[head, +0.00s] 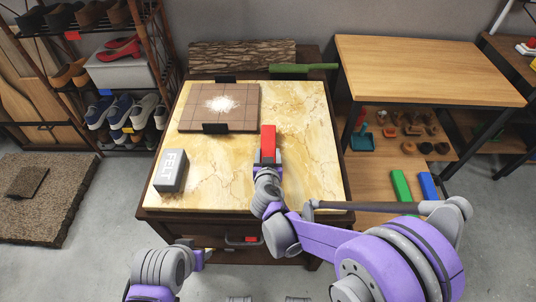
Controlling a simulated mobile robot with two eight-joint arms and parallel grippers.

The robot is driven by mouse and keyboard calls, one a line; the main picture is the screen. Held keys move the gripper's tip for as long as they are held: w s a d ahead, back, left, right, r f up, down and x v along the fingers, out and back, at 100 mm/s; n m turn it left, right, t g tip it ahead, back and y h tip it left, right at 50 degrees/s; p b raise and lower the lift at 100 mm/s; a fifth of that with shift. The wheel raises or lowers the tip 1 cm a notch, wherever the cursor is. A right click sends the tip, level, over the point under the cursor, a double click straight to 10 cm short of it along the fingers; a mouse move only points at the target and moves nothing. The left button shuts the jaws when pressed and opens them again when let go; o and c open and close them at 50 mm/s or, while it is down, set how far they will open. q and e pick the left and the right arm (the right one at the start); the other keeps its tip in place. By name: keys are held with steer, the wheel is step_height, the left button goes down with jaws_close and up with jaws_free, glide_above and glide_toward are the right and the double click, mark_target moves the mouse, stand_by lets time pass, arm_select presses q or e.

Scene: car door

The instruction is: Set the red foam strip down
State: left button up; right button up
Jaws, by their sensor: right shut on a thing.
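The red foam strip (268,139) is a small upright-looking red block near the middle of the marble tabletop (300,170). My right gripper (267,161) is shut on its near end. The strip lies over the bare marble, right of the brown tiled board (188,118). I cannot tell whether it touches the surface. My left gripper (204,257) is low at the front, before the drawer front and apart from the strip. Its fingers are too small to tell open from shut.
A grey block marked FELT (171,171) stands at the tabletop's left. Black clamps (215,128) hold the tiled board, which carries white powder (221,104). A green-handled tool (303,69) lies at the back edge. The tabletop's right side is clear.

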steer(key=o, duration=1.3)
steer(key=shift+f, duration=0.1)
steer(key=shift+o, duration=0.2)
